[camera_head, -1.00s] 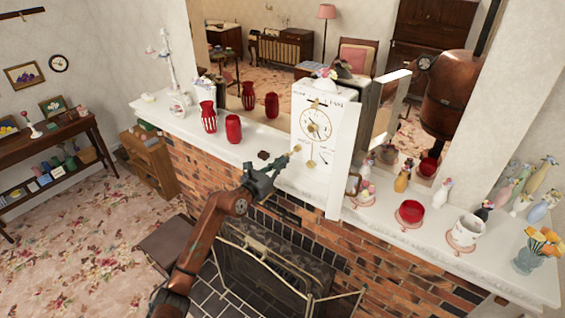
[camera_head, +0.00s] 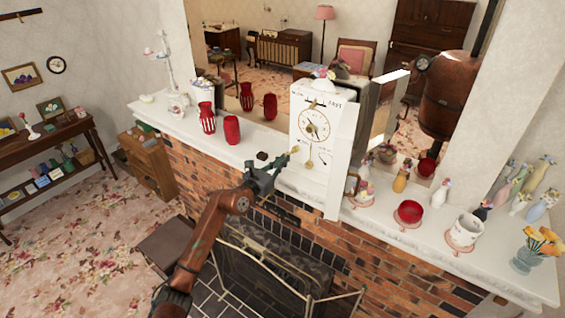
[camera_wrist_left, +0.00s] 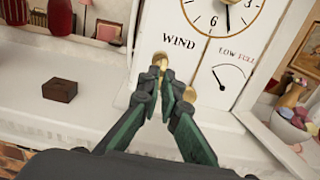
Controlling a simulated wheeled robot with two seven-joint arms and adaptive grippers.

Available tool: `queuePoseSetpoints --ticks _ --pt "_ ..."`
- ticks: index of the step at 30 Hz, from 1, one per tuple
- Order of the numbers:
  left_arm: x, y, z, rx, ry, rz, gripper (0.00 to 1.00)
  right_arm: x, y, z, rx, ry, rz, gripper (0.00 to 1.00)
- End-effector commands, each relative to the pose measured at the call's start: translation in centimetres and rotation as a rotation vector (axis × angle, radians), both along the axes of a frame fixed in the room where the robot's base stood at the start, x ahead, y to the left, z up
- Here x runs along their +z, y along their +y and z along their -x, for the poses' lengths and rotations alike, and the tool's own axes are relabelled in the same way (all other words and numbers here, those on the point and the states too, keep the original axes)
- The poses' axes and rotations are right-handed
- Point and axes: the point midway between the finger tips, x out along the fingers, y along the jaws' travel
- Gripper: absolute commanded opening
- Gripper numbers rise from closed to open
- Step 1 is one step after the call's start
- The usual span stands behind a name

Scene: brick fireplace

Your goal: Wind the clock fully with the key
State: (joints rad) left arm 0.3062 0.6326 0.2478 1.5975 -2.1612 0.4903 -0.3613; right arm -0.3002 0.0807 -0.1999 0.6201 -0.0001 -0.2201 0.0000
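The white clock (camera_head: 338,130) stands on the mantel, with a round gold-ringed dial, and it also shows in the left wrist view (camera_wrist_left: 205,50). Below the dial are the word WIND and a small LOW-FULL gauge (camera_wrist_left: 222,82), its needle leaning toward LOW. My left gripper (camera_head: 281,163) is in front of the clock's lower left; its fingertips (camera_wrist_left: 163,82) are closed together on a small brass key (camera_wrist_left: 160,62). The key's far end is just below the word WIND; whether it sits in a hole is hidden. A brass pendulum disc (camera_wrist_left: 189,93) shows beside the fingers. My right gripper is not in view.
A small dark brown box (camera_wrist_left: 60,89) lies on the mantel (camera_head: 180,122) left of the clock. Red vases (camera_head: 232,130) stand farther left. A red bowl (camera_head: 408,212) and several figurines are on the right. A fireplace screen (camera_head: 270,270) is below.

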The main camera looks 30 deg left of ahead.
Motion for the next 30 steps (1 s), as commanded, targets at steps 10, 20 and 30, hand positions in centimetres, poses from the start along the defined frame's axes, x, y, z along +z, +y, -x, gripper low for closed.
queuePoseSetpoints --ticks 10,20,30 --pt "0.0 -0.1 -0.7 0.0 -0.001 0.0 0.0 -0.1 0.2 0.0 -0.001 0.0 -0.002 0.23" --pt "0.0 -0.1 -1.3 0.0 -0.001 0.0 0.0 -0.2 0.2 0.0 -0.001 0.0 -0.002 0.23" --pt "0.0 -0.1 -1.5 0.0 -0.001 -0.006 0.0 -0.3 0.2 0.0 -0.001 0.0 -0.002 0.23"
